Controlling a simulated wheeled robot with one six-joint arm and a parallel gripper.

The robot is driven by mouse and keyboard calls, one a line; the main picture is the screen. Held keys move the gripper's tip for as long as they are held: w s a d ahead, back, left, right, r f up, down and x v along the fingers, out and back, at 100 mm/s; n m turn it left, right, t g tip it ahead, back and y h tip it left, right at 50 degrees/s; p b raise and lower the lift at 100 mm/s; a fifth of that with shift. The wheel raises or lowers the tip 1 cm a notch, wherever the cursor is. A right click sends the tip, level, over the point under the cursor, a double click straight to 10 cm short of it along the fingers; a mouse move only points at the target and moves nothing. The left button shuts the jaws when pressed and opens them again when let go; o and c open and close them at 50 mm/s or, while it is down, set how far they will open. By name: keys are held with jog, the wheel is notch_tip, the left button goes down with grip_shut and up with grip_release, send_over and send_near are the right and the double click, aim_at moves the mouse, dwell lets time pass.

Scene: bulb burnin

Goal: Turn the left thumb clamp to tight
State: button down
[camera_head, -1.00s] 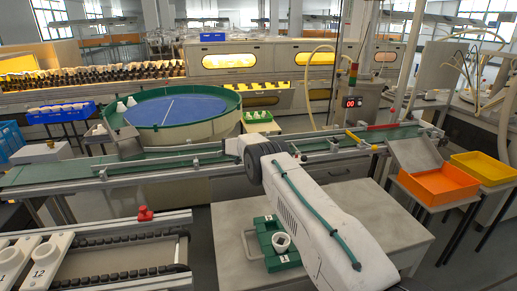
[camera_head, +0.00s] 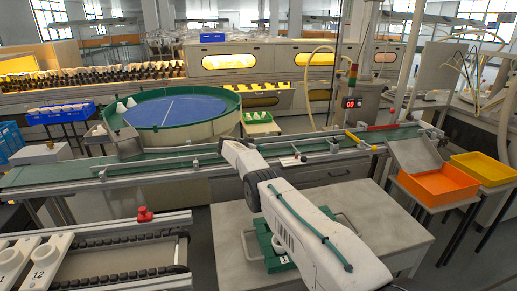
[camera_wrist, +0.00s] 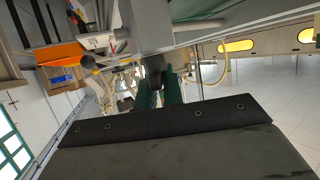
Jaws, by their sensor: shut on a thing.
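The wrist view shows the dark green fingers of my gripper (camera_wrist: 159,92) closed on a small dark knob, the left thumb clamp (camera_wrist: 154,68), under the edge of a grey rail. The knob's markings and how far it is turned cannot be read. In the head view my wrist reaches the near guide rail of the green conveyor (camera_head: 200,158). There my fingers and the clamp are hidden behind or too small beside my wrist.
A side table (camera_head: 385,225) stands below the conveyor, with a green fixture (camera_head: 268,240) partly covered by my arm. An orange bin (camera_head: 440,184) and a yellow bin (camera_head: 484,166) stand at the right. A round blue-topped table (camera_head: 175,110) is behind the conveyor.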

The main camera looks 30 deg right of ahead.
jog(key=shift+a+f, duration=0.35)
jog(key=shift+a, duration=0.15)
jog(key=c, duration=1.6)
grip_release()
jog(key=shift+c, duration=0.2)
jog(key=shift+o, duration=0.6)
jog(key=shift+a+f, duration=0.1)
jog(key=shift+a, duration=0.1)
jog(key=shift+s+d, duration=0.1)
jog(key=shift+d, duration=0.35)
jog(key=shift+a+r, duration=0.55)
jog(key=shift+a, duration=0.05)
jog(key=v, duration=0.6)
jog(key=shift+s+a, duration=0.2)
